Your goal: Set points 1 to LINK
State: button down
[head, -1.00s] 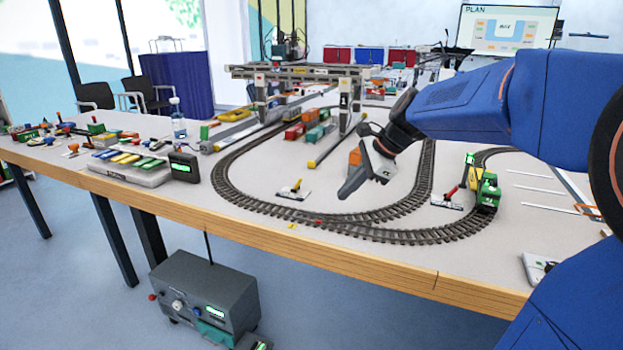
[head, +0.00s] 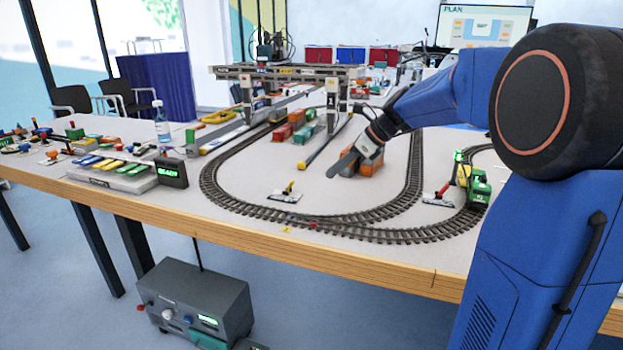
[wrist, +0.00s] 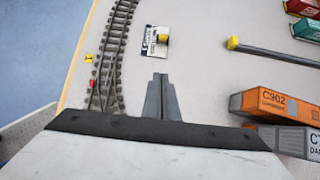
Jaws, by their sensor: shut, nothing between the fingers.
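A points lever with a yellow handle (head: 288,188) stands on a small white plate (head: 284,197) inside the track loop, near the track junction. In the wrist view its yellow knob (wrist: 162,38) and labelled plate (wrist: 150,42) are ahead of my fingertips. A second lever with a red handle (head: 441,190) stands near the green locomotive. Which lever is points 1 I cannot read. My gripper (head: 336,170) is shut and empty, above the loop to the right of the yellow-handled lever; its fingers show in the wrist view (wrist: 161,80). They are apart from the lever.
Orange containers (head: 369,165) stand close behind my gripper; one reads C902 (wrist: 278,104). The gantry crane (head: 285,75) stands further back. A yellow-ended rail (wrist: 270,50) lies beyond the lever. A green and yellow locomotive (head: 478,188) is at right. Bare table surrounds the yellow-handled lever.

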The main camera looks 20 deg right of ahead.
aim_at(290, 187)
jog(key=x, duration=0.9)
jog(key=shift+a+f, duration=0.1)
jog(key=shift+f, duration=0.05)
jog(key=shift+w+a+r, duration=0.25)
jog(key=shift+w+a, duration=0.2)
jog(key=shift+a, duration=0.15)
jog(key=shift+w+a+r, duration=0.25)
jog(key=shift+w+a, duration=0.15)
jog(key=shift+a, duration=0.15)
jog(key=shift+w+a+r, duration=0.25)
jog(key=shift+w+a, duration=0.05)
jog(key=shift+a, duration=0.1)
jog(key=shift+w+a+r, duration=0.1)
jog(key=shift+r, duration=0.05)
